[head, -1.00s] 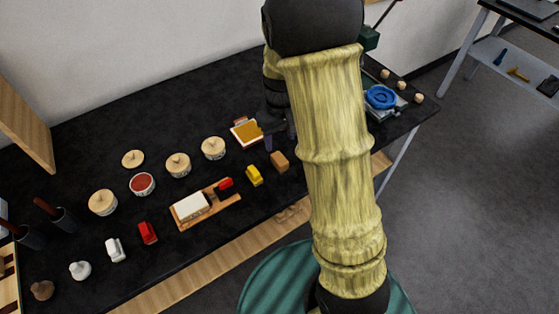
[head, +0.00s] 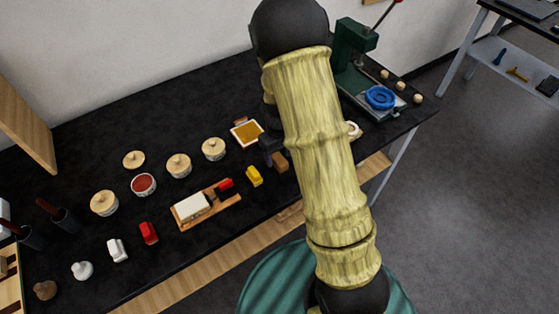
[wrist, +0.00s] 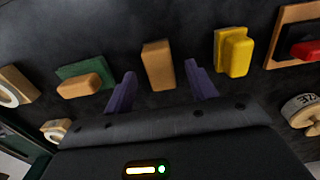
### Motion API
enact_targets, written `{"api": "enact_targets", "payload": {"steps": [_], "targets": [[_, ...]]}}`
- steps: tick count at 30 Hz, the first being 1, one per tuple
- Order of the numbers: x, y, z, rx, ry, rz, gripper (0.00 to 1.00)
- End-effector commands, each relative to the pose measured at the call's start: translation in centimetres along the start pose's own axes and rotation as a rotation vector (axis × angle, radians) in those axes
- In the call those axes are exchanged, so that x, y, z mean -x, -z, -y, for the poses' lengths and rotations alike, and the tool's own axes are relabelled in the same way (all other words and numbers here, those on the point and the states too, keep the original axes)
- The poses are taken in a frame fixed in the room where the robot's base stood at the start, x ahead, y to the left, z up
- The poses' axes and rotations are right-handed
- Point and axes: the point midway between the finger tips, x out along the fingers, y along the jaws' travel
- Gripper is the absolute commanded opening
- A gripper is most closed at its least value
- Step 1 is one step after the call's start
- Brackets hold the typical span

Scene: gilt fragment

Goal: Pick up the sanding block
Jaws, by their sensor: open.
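The sanding block, which I take to be the plain brown block (wrist: 158,65), lies on the dark bench top. In the wrist view it is centred just ahead of and between the two purple fingertips of my gripper (wrist: 160,72). The fingers are apart with a gap on each side of the block, and nothing is held. In the head view the block (head: 281,162) is partly covered by my gripper (head: 269,146), which is over its upper left side. I cannot tell the exact height of the fingers above the bench.
A yellow block (wrist: 233,52) lies to one side in the wrist view. On the other side is a tan wooden piece (wrist: 80,86) by a green pad (wrist: 72,71). A wooden board (head: 228,205) carries a white block and red pieces. A green press (head: 352,55) stands at the back right.

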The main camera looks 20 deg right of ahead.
Motion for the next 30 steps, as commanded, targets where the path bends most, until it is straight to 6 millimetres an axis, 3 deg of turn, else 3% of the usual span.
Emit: {"api": "enact_targets", "payload": {"steps": [6,23,30], "targets": [[-2.4,0.1,0.0,-0.001,0.001,0.000,0.56],[-2.6,0.1,-0.1,-0.003,0.001,-0.002,0.56],[-2.6,0.1,0.0,-0.001,0.001,-0.002,0.09]]}}
